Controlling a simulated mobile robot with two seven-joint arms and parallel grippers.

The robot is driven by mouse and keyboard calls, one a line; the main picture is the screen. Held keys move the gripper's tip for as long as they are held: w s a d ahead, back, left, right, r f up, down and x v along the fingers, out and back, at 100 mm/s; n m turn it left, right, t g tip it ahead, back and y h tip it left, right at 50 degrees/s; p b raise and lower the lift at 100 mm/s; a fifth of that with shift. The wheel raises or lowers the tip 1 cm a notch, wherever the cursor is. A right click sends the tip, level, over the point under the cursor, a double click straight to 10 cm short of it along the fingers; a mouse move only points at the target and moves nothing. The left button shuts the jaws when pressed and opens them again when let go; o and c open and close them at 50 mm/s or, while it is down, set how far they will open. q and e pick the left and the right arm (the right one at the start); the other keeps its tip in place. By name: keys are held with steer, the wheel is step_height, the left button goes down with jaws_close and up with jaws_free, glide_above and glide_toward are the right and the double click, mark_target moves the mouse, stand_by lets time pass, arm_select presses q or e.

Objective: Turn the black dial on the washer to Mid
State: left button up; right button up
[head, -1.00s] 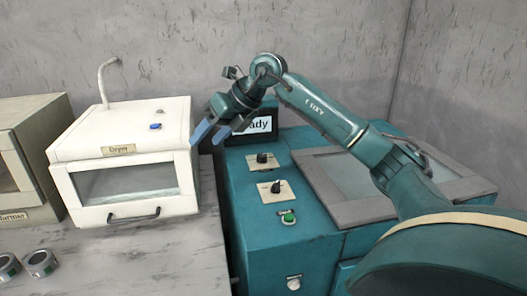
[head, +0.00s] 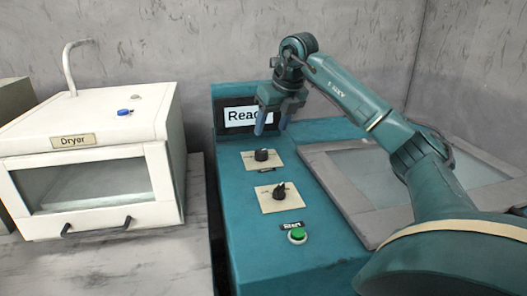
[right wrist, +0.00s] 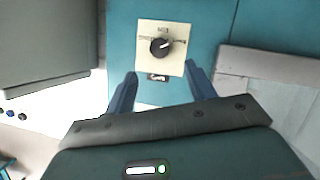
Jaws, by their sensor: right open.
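The teal washer (head: 330,250) has two black dials on cream plates. The far dial (head: 261,155) and the near dial (head: 279,191) stand one behind the other on its top. My right gripper (head: 271,124) is open and empty, pointing down above the washer top, behind the far dial and in front of the display. In the right wrist view, one black dial (right wrist: 160,47) on its cream plate lies ahead of the open fingers (right wrist: 157,82), apart from them. The plate's markings are too small to read. My left gripper is not in view.
A green start button (head: 297,235) sits in front of the near dial. A display (head: 247,115) partly reads "Ready". The washer's grey-framed lid (head: 345,210) is to the right. A white dryer (head: 90,160) stands at the left.

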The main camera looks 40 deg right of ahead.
mark_target(262, 151)
steer(key=x, duration=0.9)
steer(key=shift+b, duration=0.35)
steer(key=shift+c, duration=0.4)
steer(key=c, duration=0.9)
